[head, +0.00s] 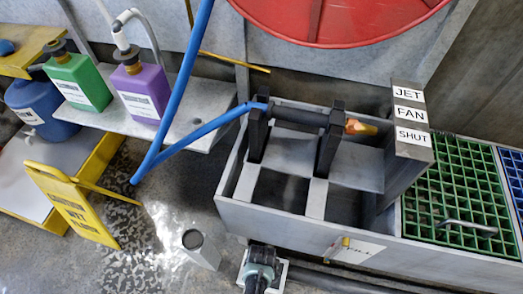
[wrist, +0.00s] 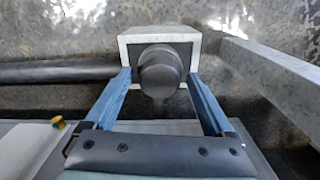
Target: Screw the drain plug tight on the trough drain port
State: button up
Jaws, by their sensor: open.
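The dark grey rounded drain plug (wrist: 160,72) sits at the face of a white square block, which looks like the drain port (wrist: 134,45). My gripper (wrist: 159,76) is open, with one blue finger on each side of the plug. Small gaps show between the plug and both fingers, and nothing is gripped. In the head view my gripper (head: 262,258) is at the trough's front wall, over the white block (head: 283,270). My gripper hides the plug there. The trough (head: 290,222) is grey metal. How far the plug is threaded in cannot be told.
A yellow knob (head: 345,242) sits beside a label on the trough front. A yellow floor sign (head: 72,205) and wet floor lie further left. A blue hose (head: 178,95) hangs to the trough's left end.

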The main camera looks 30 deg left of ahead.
jog(key=n, duration=0.3)
jog(key=shift+n, duration=0.4)
jog(key=n, duration=0.5)
jog(key=shift+p, duration=0.4)
jog(key=n, duration=0.3)
jog(key=shift+n, duration=0.3)
jog(key=n, duration=0.4)
jog(key=shift+n+p, duration=0.3)
grip_shut()
jog(key=m, duration=0.5)
jog(key=shift+m, duration=0.3)
